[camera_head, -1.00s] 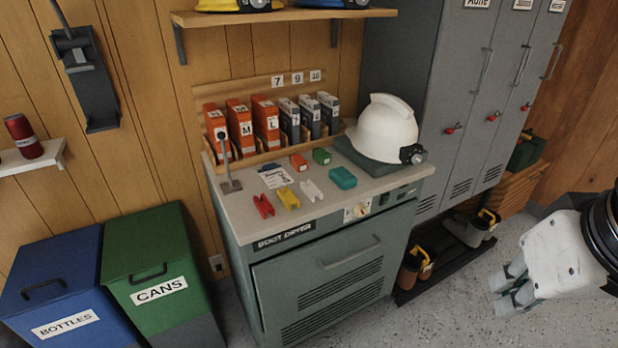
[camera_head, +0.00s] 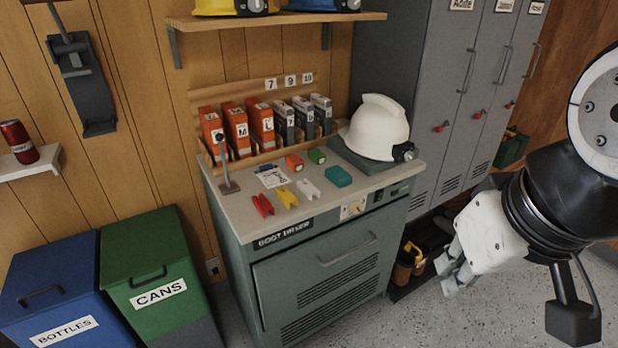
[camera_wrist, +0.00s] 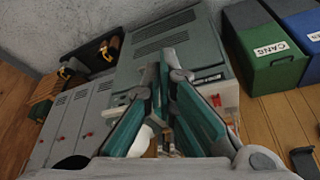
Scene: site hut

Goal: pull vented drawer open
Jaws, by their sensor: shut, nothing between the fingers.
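The vented drawer (camera_head: 329,281) is the grey-green slatted front of the boot dryer cabinet, with a bar handle (camera_head: 347,250) near its top edge. It looks closed, flush with the cabinet. In the wrist view the vented front (camera_wrist: 164,43) shows beyond my fingers, upside down. My gripper (camera_head: 449,272) is to the right of the cabinet, apart from the handle, with its fingers pointing left. In the wrist view my gripper (camera_wrist: 164,72) has its fingertips together and nothing between them. The fingers hide part of the cabinet there.
On the cabinet's worktop (camera_head: 234,208) lie a white helmet (camera_head: 376,128), clips and small boxes. A green cans bin (camera_head: 148,262) and a blue bottles bin (camera_head: 52,290) stand left. Grey lockers (camera_head: 447,100) stand right, with boots (camera_head: 405,265) below. Floor to the right front is clear.

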